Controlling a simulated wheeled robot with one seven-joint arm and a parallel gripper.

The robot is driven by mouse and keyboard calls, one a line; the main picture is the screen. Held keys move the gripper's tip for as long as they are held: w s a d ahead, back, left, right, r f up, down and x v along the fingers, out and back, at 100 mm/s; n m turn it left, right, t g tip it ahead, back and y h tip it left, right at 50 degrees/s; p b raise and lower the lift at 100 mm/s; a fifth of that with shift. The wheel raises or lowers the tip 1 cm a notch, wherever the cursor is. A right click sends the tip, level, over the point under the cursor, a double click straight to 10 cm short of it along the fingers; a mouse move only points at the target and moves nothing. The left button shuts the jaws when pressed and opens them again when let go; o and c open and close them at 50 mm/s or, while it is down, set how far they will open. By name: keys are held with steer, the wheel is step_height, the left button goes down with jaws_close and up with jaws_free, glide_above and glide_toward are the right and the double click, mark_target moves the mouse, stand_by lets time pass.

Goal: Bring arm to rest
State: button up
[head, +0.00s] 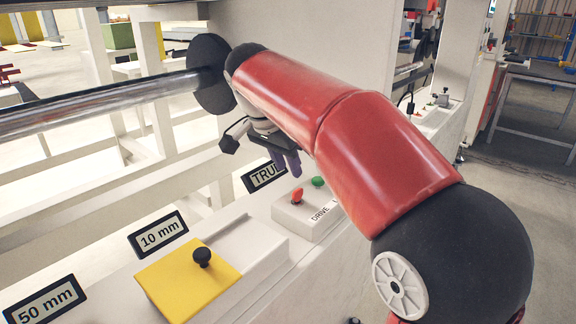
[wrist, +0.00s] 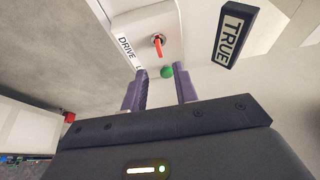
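My red and black arm reaches across the head view from the lower right. My gripper (head: 286,163) hangs at its far end above the DRIVE box (head: 308,218), partly hidden by the arm. In the wrist view my gripper (wrist: 162,78) has its two purple fingers apart, with nothing between them. The green button (wrist: 167,71) shows beyond the gap between the fingertips, and the red switch (wrist: 158,42) lies farther off. I cannot tell from these views whether a finger touches the box.
A TRUE sign (head: 264,176) stands by the DRIVE box. A yellow plate (head: 187,280) with a black knob (head: 202,257) and signs for 10 mm (head: 158,234) and 50 mm (head: 46,302) are at the lower left. A metal roller (head: 100,103) with a black disc (head: 210,75) is left of the arm.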

steer(key=s+d+n, duration=0.2)
steer(key=s+d, duration=0.3)
steer(key=d, duration=0.2)
steer(key=s+d+f+n+y, duration=0.1)
steer(key=s+d+f+n, duration=0.1)
steer(key=s, duration=0.4)
steer(key=s+d+f+n+t+y, duration=0.1)
steer(key=s+d+f+n, duration=0.1)
steer(key=s+d+f, duration=0.3)
steer(key=s+d+f+n+t, duration=0.1)
steer(key=s+d+f, duration=0.3)
steer(key=s+f, duration=0.2)
steer(key=shift+s+d+f+n+y, duration=0.15)
steer(key=shift+s+f+n+y, duration=0.2)
steer(key=shift+s, duration=0.8)
steer(key=shift+r, duration=0.1)
